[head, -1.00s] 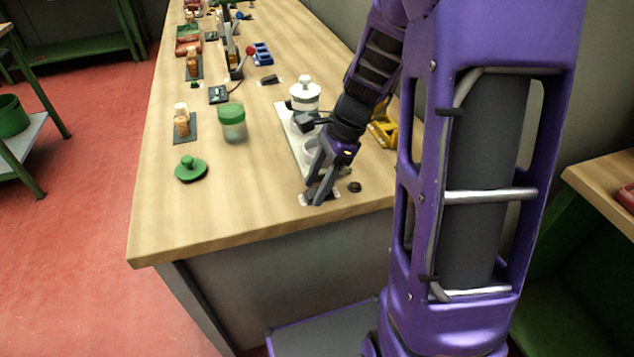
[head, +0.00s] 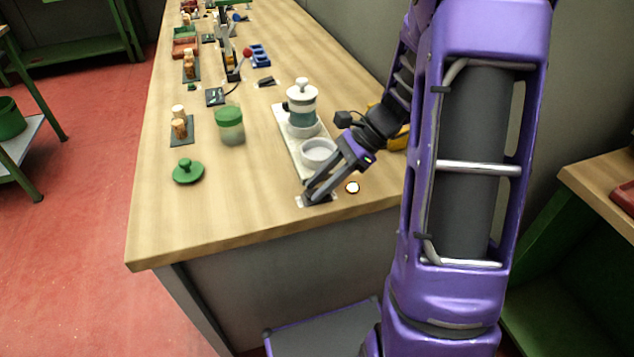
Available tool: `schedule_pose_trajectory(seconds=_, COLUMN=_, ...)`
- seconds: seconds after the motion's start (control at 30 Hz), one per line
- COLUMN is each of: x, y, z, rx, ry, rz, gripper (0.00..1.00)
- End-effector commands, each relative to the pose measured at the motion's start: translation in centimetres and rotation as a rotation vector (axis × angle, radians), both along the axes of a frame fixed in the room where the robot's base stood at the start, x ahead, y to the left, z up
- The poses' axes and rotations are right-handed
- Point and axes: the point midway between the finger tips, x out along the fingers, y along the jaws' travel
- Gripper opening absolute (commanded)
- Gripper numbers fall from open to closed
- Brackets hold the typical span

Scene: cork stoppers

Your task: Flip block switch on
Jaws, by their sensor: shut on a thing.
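My gripper (head: 307,196) reaches down at the near right end of the wooden table. Its fingers are shut on the block switch, which they mostly hide. The switch's pale base plate (head: 329,199) shows in the head view under and beside the fingertips. Which way the block sits I cannot tell. A small round lamp (head: 352,187) just right of the plate glows white with an orange rim.
A white tray (head: 291,150) with a white bowl (head: 318,152) and a lidded jar (head: 301,102) lies behind my gripper. A green-lidded jar (head: 229,125), a green knobbed lid (head: 187,171) and cork stoppers (head: 179,128) stand left. The table's front left is clear.

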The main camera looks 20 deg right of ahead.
Motion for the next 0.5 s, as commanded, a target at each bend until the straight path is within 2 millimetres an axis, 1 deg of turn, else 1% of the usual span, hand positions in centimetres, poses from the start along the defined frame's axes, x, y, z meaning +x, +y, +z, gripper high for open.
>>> schedule_pose_trajectory(seconds=0.33, x=-0.03, y=-0.06, z=-0.06, rx=0.017, ry=-0.001, rz=0.001, gripper=0.00)
schedule_pose_trajectory(seconds=0.37, x=-0.03, y=-0.06, z=-0.06, rx=0.017, ry=-0.001, rz=0.001, gripper=0.40)
schedule_pose_trajectory(seconds=0.5, x=-0.02, y=-0.05, z=-0.05, rx=0.016, ry=-0.001, rz=0.001, gripper=0.65)
